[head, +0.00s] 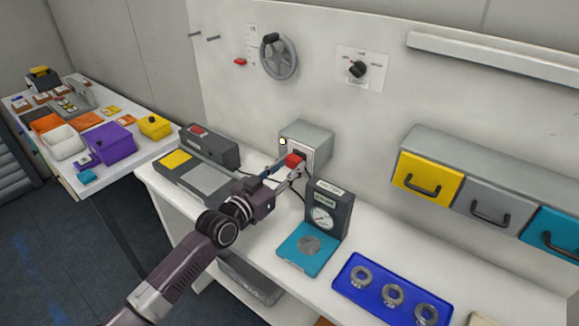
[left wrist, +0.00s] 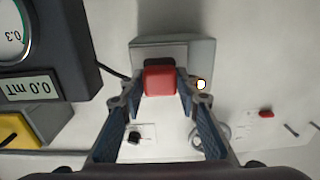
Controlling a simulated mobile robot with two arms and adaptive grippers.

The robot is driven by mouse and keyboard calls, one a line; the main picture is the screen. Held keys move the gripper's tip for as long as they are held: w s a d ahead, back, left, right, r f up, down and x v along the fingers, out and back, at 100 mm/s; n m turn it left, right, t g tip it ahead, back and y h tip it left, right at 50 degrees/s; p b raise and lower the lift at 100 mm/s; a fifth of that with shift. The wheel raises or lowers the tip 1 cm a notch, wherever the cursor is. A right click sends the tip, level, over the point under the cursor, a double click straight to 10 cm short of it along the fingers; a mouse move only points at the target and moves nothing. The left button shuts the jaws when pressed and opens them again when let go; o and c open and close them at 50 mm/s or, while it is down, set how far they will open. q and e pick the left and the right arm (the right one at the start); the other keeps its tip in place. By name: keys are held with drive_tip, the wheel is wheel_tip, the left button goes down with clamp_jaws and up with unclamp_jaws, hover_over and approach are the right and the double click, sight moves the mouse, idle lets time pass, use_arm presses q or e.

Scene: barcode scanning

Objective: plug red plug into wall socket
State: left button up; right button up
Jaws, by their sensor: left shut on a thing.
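The red plug (head: 294,160) is at the front face of the grey wall socket box (head: 308,136), above the bench. My left gripper (head: 287,172) is shut on the red plug. In the left wrist view the red plug (left wrist: 159,81) sits between both fingertips, in front of the socket box (left wrist: 200,50). The plug covers part of the socket face, and I cannot tell how deep it sits. A small pale yellow light (head: 283,142) shows on the box. A dark cable (left wrist: 112,72) runs beside it. My right gripper is not in view.
A gauge device (head: 328,210) with a teal plate stands right of my left gripper. A grey scanner-like unit (head: 209,147) stands to the left. A blue tray (head: 345,284) with metal rings lies at front right. Coloured drawers (head: 427,178) hang on the wall.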

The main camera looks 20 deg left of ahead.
use_arm(q)
drive_tip(key=shift+w+d, duration=0.2)
drive_tip(key=shift+w, duration=0.25)
idle(0.5)
drive_tip(key=o, duration=1.2)
drive_tip(key=shift+c, duration=0.2)
drive_tip(key=v, duration=1.2)
